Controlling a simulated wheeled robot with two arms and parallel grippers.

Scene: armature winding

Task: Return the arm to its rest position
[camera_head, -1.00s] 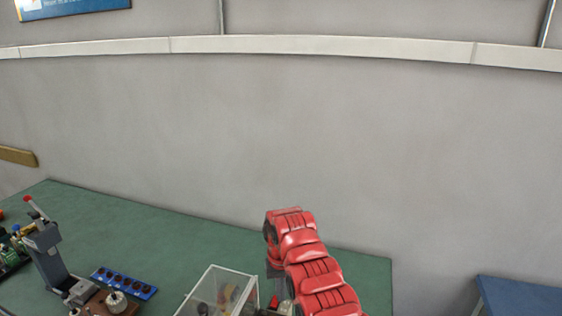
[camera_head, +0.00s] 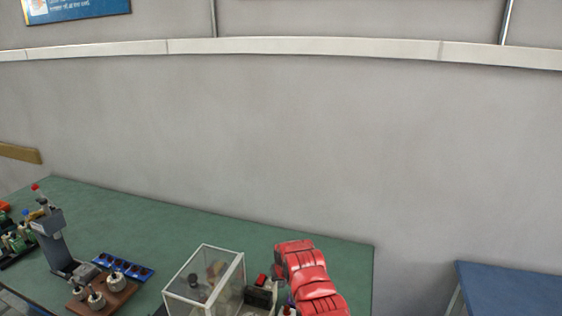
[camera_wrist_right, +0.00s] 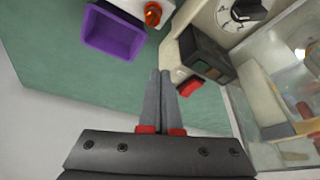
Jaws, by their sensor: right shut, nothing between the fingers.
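My red right arm (camera_head: 312,285) reaches in from the bottom of the head view, over the right part of the green table. Its fingers are hard to make out there. In the right wrist view my right gripper (camera_wrist_right: 160,75) has its two grey fingers together, with nothing between them. The fingertips point toward a machine with a dark box and red switch (camera_wrist_right: 190,86); whether they touch it cannot be told. My left gripper is not in view.
A clear-walled case (camera_head: 204,246) stands left of my right arm. A purple bin (camera_wrist_right: 113,36) lies beyond the fingertips. A grey press (camera_head: 52,240), a brown block with metal parts (camera_head: 120,292) and a blue tray (camera_head: 135,272) are at left. The table's back (camera_head: 230,224) is bare.

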